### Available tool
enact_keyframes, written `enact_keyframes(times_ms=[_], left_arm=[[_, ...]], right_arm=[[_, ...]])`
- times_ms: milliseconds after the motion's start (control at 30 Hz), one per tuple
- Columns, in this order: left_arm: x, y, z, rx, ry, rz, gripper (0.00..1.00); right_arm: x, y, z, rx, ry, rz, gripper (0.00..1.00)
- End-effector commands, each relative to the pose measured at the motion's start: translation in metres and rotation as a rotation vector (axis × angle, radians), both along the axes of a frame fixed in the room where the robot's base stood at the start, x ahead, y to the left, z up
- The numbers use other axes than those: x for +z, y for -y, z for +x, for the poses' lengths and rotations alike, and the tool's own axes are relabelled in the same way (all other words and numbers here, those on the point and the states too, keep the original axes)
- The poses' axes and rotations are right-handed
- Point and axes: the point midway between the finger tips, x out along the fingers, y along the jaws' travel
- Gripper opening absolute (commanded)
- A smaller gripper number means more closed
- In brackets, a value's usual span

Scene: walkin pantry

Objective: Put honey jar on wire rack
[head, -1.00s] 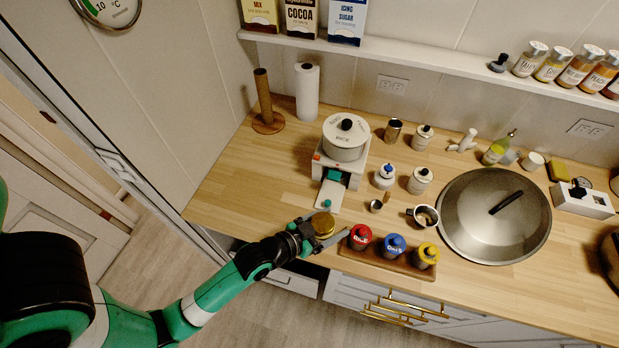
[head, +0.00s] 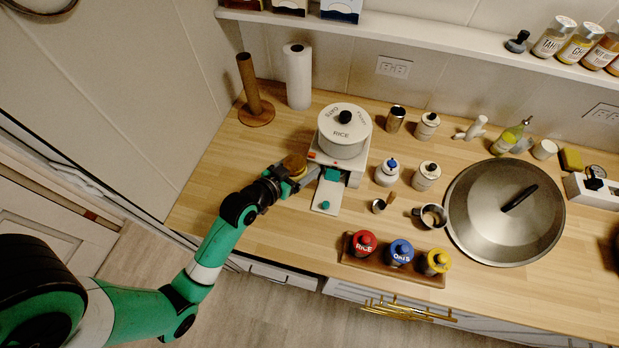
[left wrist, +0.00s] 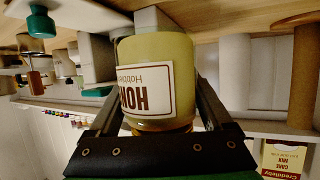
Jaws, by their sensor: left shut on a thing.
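The honey jar (left wrist: 155,75) has a white label with "HON" on it, pale gold contents and a gold lid. My right gripper is not in view.
A wooden holder (head: 254,95) and a paper towel roll (head: 298,80) stand behind. A rack of lidded jars (head: 393,262) sits near the front edge. A large pan lid (head: 503,212) covers the right. Counter left of the gripper (head: 205,170) is clear.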

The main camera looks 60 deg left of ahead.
Motion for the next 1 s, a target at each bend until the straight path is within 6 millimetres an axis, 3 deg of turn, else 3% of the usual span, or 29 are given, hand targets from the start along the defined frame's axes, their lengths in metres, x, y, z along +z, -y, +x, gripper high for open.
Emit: enact_keyframes(times_ms=[233,433,800,833,900,1000], left_arm=[[-0.016,0.0,0.001,-0.001,0.003,0.0,0.0],[-0.045,0.0,0.0,-0.001,0.003,0.001,0.0],[-0.05,0.0,0.001,0.0,0.005,0.002,0.0],[-0.052,0.0,0.0,-0.001,0.001,-0.001,0.85],[-0.051,0.0,0.0,-0.001,0.001,-0.001,0.98],[-0.051,0.0,0.0,-0.001,0.001,-0.001,1.0]], right_arm=[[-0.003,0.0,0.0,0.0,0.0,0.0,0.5],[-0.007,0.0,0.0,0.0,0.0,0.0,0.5],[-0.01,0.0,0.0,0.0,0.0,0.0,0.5],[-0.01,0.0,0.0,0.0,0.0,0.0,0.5],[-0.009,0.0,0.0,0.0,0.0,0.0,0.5],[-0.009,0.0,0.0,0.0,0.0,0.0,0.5]])
